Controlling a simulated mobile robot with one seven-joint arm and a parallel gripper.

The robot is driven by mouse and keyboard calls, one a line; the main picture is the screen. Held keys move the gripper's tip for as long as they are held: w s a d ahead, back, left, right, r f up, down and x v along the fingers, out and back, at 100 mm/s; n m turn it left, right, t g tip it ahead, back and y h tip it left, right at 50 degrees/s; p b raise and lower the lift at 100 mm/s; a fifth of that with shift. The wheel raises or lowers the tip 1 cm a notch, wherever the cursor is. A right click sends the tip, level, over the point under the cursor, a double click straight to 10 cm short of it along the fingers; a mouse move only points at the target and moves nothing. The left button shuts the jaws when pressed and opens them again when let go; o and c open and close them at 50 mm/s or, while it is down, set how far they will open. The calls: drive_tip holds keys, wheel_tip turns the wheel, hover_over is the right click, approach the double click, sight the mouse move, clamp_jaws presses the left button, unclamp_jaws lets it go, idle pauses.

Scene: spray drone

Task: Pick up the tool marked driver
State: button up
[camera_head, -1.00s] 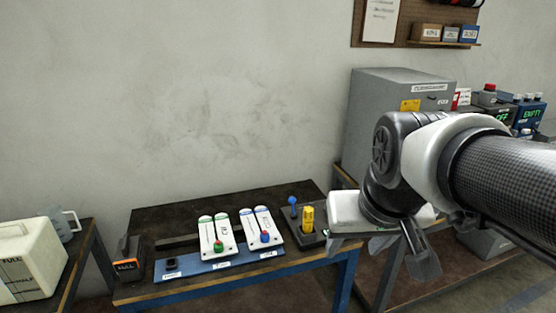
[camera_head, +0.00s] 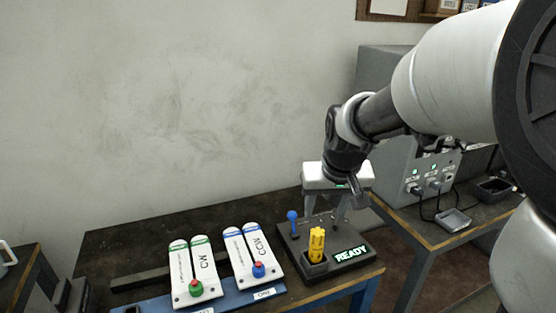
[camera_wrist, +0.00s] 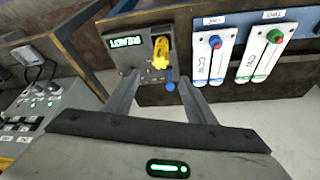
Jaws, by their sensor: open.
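A yellow upright tool (camera_head: 316,245) with small dark marking, too small to read, stands in a dark holder (camera_head: 290,268) with a lit READY sign (camera_head: 350,254). It also shows in the wrist view (camera_wrist: 160,52), upside down, near the top. A blue-topped stick (camera_head: 293,222) rises from the same holder to the left and behind; it shows in the wrist view too (camera_wrist: 170,85). My gripper (camera_head: 325,213) is open and empty, fingers downward, above and behind the yellow tool. In the wrist view, the tool lies beyond my fingertips (camera_wrist: 157,82), apart from them.
A grey control cabinet (camera_head: 425,165) stands on the right table.

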sight(318, 234)
drive_tip(key=b+x, duration=0.1)
drive_tip(key=x, duration=0.8)
drive_tip(key=shift+f, duration=0.2)
drive_tip(key=x, duration=0.3)
drive_tip(key=b+x, duration=0.1)
drive_tip(key=shift+s+f, duration=0.25)
drive_tip(key=shift+f, duration=0.2)
drive_tip(key=shift+w+f, duration=0.15)
drive_tip(key=shift+f, duration=0.15)
drive_tip(key=shift+c, duration=0.3)
drive_tip(key=shift+r, duration=0.1)
clamp_jaws()
